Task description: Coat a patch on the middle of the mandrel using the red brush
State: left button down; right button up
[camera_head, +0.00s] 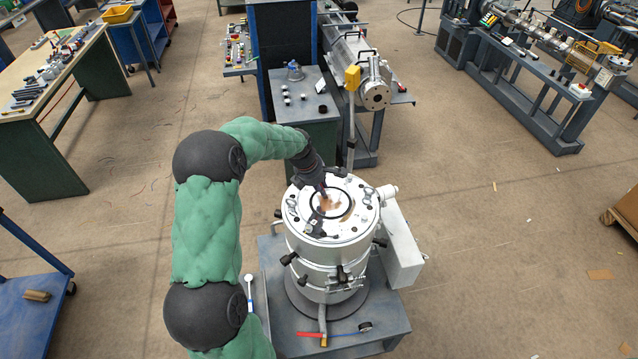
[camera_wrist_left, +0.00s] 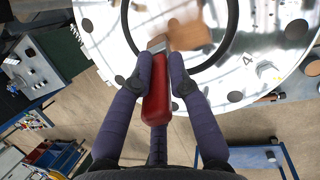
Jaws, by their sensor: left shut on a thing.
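My left gripper (camera_head: 322,189) is over the mandrel from above. In the left wrist view its two purple fingers (camera_wrist_left: 161,75) are shut on the red brush (camera_wrist_left: 157,103) by its handle. The brush head points toward the brown patch, at its left edge. I cannot tell whether the bristles touch the surface. My right gripper is not in view.
The cylinder stands on a grey cart (camera_head: 385,325) with a red-handled tool (camera_head: 310,334) and a white-tipped tool (camera_head: 249,290) on it. Black clamps and knobs stick out around the cylinder. A grey box (camera_head: 403,255) is at its right. A grey cabinet (camera_head: 306,118) stands behind.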

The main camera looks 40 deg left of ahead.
pick_arm(q)
jog(key=shift+s+d+p, duration=0.15)
jog(key=shift+s+d, duration=0.85)
jog(key=shift+d, duration=0.2)
jog(key=shift+s+d+p, duration=0.15)
jog(key=shift+s+d, duration=0.8)
jog(key=shift+d, duration=0.25)
jog(key=shift+w+d, duration=0.35)
jog(key=shift+w, duration=0.15)
jog(key=shift+w+a+f, duration=0.1)
jog(key=shift+w+a, duration=1)
jog(key=shift+a, duration=0.25)
jog(key=shift+w+a, duration=1.2)
jog(key=shift+a, duration=0.3)
jog(key=shift+w+d+p, duration=0.35)
jog(key=shift+w, duration=0.15)
jog(key=shift+s+d, duration=1.15)
jog(key=shift+d, duration=0.35)
jog(key=shift+s+d, duration=1.15)
jog(key=shift+d, duration=0.3)
notch_tip(320, 180, up, 6)
jog(key=p, duration=0.4)
